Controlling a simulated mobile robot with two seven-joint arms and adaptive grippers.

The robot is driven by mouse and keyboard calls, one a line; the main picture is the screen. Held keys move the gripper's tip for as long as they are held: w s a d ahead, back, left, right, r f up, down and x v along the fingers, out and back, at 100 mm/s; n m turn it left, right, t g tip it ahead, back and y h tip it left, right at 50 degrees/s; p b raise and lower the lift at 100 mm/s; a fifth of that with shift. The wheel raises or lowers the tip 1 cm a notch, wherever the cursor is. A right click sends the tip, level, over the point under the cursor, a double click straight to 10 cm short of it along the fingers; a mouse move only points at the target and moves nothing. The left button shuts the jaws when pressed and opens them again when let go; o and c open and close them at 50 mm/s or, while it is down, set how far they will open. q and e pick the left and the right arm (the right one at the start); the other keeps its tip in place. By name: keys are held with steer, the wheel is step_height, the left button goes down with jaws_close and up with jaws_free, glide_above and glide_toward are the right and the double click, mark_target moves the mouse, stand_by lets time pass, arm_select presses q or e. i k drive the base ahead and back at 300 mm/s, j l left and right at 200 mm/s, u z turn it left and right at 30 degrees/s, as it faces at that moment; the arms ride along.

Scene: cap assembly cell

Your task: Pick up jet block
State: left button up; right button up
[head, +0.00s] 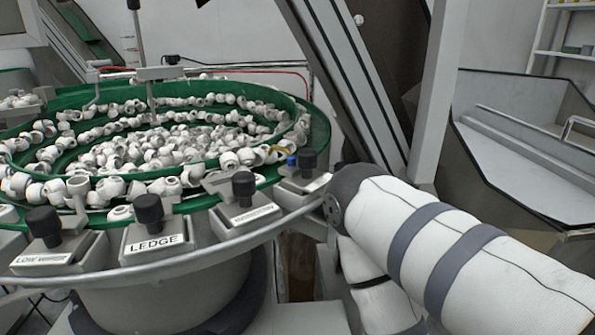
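A green bowl feeder (318,125) full of white caps (150,150) fills the left half of the head view. Along its front rim sit several grey blocks with black knobs. One is labelled LEDGE (153,230), another at far left starts with LOW (45,245). A third block (244,200) and a fourth block (305,178) have labels I cannot read clearly. I cannot tell which is the jet block. My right arm is at lower right, close to the fourth block; neither gripper shows.
A grey metal rail (190,250) runs along the bowl's front. A slanted grey conveyor frame (350,80) and a pale post (437,90) stand behind it. A grey metal hopper (525,150) is at right, with shelves (570,50) beyond.

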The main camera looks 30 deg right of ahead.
mark_target(302, 178)
steer(key=k+l, duration=0.1)
steer(key=l, duration=0.3)
steer(key=k+l, duration=0.1)
steer(key=l, duration=0.3)
steer(key=k+l, duration=0.15)
steer(key=l, duration=0.25)
